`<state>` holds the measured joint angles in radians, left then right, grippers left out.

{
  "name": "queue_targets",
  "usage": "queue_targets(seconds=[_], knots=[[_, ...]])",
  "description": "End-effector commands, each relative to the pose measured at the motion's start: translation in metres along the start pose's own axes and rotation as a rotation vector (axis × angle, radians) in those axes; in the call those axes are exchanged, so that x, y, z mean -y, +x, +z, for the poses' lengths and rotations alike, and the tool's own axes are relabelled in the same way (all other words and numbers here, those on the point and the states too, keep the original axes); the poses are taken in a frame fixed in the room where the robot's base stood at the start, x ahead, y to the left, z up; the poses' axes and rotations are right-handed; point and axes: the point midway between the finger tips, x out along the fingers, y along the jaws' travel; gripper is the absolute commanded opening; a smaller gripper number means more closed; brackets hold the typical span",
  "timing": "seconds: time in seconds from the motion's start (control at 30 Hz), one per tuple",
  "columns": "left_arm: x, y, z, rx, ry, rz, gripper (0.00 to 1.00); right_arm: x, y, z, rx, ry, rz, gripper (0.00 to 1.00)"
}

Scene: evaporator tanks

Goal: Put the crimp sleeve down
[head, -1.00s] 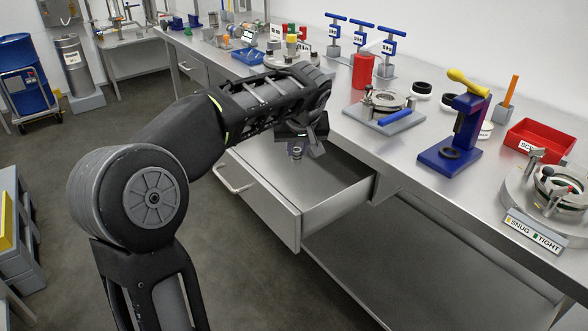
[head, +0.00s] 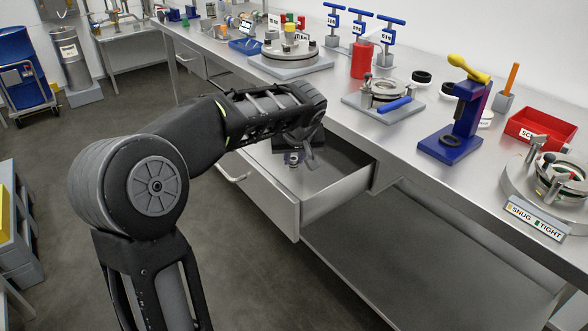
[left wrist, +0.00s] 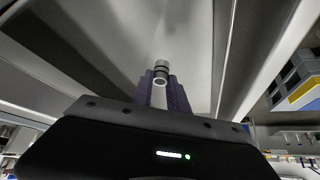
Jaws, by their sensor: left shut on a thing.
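My left gripper (head: 293,160) points down over the open drawer (head: 325,200) of the steel bench. Its fingers are shut on a small metal crimp sleeve, which is tiny and dark in the head view. In the left wrist view the sleeve (left wrist: 161,66) shows as a short shiny cylinder at the tips of the closed fingers (left wrist: 160,84). A gap between the sleeve and the drawer floor cannot be judged. My right gripper is in neither view.
The drawer front (head: 262,190) and side walls surround the space under the gripper. On the bench top (head: 400,135) stand a clamp fixture (head: 385,92), a blue press (head: 455,130) with a yellow handle, a red cylinder (head: 361,60) and a red bin (head: 540,133).

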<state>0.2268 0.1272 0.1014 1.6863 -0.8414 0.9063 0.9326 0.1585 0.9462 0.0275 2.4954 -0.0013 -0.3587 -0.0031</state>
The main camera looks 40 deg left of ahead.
Motion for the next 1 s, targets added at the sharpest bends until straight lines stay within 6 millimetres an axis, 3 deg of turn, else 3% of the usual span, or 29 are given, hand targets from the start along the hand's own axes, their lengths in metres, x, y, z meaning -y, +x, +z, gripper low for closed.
queue_targets(seconds=[0.17, 0.43, 0.83, 0.87, 1.0], knots=[[0.0, 0.002, 0.001, 0.001, 0.0, 0.0, 0.0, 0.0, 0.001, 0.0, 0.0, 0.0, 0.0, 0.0], [0.0, 0.029, 0.019, 0.001, 0.0, 0.0, 0.0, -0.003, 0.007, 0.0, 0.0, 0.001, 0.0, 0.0], [0.0, 0.034, 0.022, 0.0, 0.0, 0.001, 0.0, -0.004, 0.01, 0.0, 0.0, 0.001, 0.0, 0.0], [0.0, 0.034, 0.022, 0.0, 0.0, 0.001, 0.2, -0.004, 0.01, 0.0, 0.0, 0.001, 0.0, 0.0], [0.0, 0.033, 0.021, 0.0, 0.0, 0.001, 0.32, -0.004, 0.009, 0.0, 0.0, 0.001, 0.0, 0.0]])
